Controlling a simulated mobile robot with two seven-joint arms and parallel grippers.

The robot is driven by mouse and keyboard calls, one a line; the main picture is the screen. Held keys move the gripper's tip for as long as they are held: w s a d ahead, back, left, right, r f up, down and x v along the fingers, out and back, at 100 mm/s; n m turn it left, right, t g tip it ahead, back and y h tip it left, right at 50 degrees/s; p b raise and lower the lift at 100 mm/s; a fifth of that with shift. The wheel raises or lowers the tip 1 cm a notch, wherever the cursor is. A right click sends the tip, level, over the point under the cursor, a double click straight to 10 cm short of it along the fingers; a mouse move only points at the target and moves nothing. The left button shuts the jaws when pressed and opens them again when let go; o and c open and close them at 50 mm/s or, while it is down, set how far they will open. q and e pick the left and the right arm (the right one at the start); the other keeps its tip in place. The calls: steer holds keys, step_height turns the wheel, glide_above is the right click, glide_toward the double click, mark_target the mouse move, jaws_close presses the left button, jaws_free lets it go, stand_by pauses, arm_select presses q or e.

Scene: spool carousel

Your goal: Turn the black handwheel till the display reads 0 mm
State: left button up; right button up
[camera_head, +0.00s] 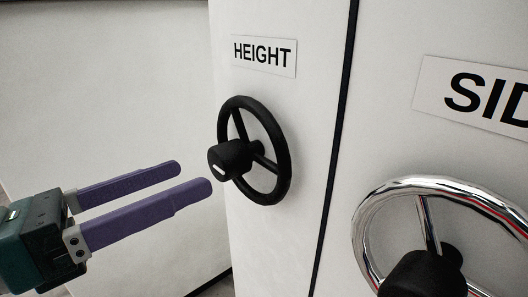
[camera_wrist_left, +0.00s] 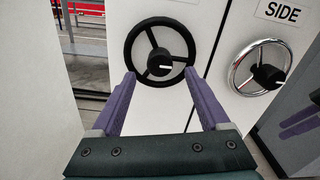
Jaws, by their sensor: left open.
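The black handwheel (camera_head: 284,160) is mounted on a white panel under a HEIGHT label (camera_head: 264,55). It has a thick rim, spokes and a black hub with a small white mark. My left gripper (camera_head: 195,180) is open and empty, its purple fingers pointing at the wheel from the left in the head view. In the left wrist view the black handwheel (camera_wrist_left: 131,56) lies ahead, with the fingertips near the lower part of its rim. I cannot tell whether they touch it. No display is in view.
A chrome handwheel (camera_head: 362,232) with a black hub is to the right, under a partly cut-off SIDE label (camera_head: 488,97). A dark vertical seam (camera_head: 337,140) runs between the two wheels. A plain pale wall (camera_head: 100,80) is at the left.

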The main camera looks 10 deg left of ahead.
mark_target(215, 165)
arm_select(q)
steer(key=x, duration=0.5)
steer(key=shift+w+d, duration=0.2)
steer(key=shift+w, duration=0.1)
jaws_close()
stand_by(0.4)
